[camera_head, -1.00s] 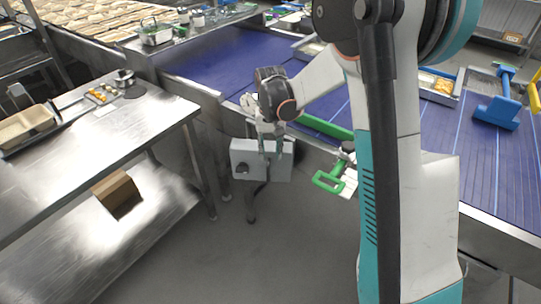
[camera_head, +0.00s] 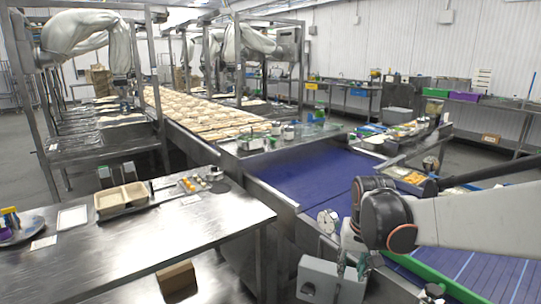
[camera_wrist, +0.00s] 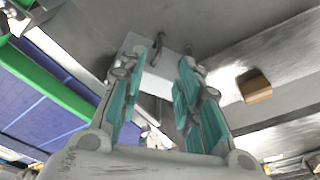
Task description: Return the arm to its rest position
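My arm comes in from the right in the head view, over the edge of the blue conveyor (camera_head: 305,180). My gripper (camera_head: 351,266) hangs low beside the conveyor's near side, fingers down, in front of a grey box on the conveyor frame (camera_head: 322,281). In the wrist view my gripper (camera_wrist: 160,64) shows two teal-padded fingers spread apart with nothing between them. It is open and empty, above the floor.
A steel table (camera_head: 130,250) stands at left with a beige two-part tray (camera_head: 122,198) on it. A cardboard box (camera_head: 176,276) is on its lower shelf and shows in the wrist view (camera_wrist: 254,86). A green rail (camera_wrist: 45,75) runs along the conveyor.

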